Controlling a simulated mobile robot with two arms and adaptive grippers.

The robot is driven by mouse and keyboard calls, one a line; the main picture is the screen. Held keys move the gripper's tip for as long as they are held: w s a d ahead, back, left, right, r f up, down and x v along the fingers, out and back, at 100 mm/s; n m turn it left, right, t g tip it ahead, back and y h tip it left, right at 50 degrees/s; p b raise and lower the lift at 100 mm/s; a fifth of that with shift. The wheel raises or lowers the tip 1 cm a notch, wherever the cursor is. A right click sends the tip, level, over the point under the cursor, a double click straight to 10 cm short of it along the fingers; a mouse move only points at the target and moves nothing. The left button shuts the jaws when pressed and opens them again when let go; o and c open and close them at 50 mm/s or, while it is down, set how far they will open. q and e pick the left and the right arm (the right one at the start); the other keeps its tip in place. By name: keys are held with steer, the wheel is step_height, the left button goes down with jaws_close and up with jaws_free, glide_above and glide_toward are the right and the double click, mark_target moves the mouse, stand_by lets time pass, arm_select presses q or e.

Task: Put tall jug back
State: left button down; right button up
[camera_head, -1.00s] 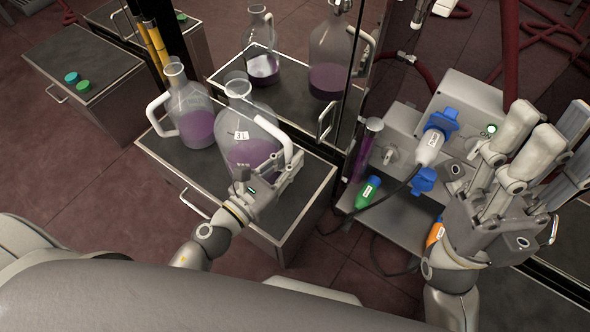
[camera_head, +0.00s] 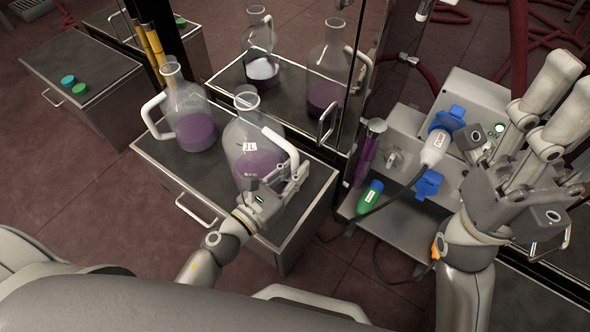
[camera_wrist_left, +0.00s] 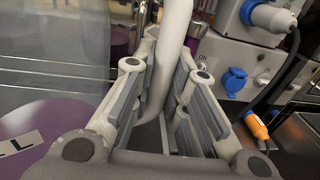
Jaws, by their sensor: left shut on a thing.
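A clear jug with purple liquid and a 3L label (camera_head: 237,140) is upright over the right part of the grey cabinet top. My left gripper (camera_head: 289,172) is shut on its white handle, on the right side. In the left wrist view the handle (camera_wrist_left: 172,45) runs between the fingers (camera_wrist_left: 160,95). The jug's base is partly hidden by my gripper, so I cannot tell whether it touches the top. A second jug (camera_head: 192,128) with purple liquid stands behind it to the left. My right gripper (camera_head: 545,130) is at the right; its fingertips are not clear.
The cabinet top (camera_head: 310,205) is bare at its right end. A glass panel behind shows jug reflections (camera_head: 325,95). To the right is a pump station (camera_head: 400,210) with blue connectors, a green-capped bottle (camera_head: 369,196) and a cable. A side cabinet (camera_head: 100,65) carries two caps.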

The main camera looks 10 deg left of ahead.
arm_select(q)
steer(key=shift+r, duration=0.15)
steer(key=c, duration=1.4)
jaws_free()
steer(key=shift+f, duration=0.25)
steer(key=shift+c, duration=0.2)
steer(key=shift+r, duration=0.15)
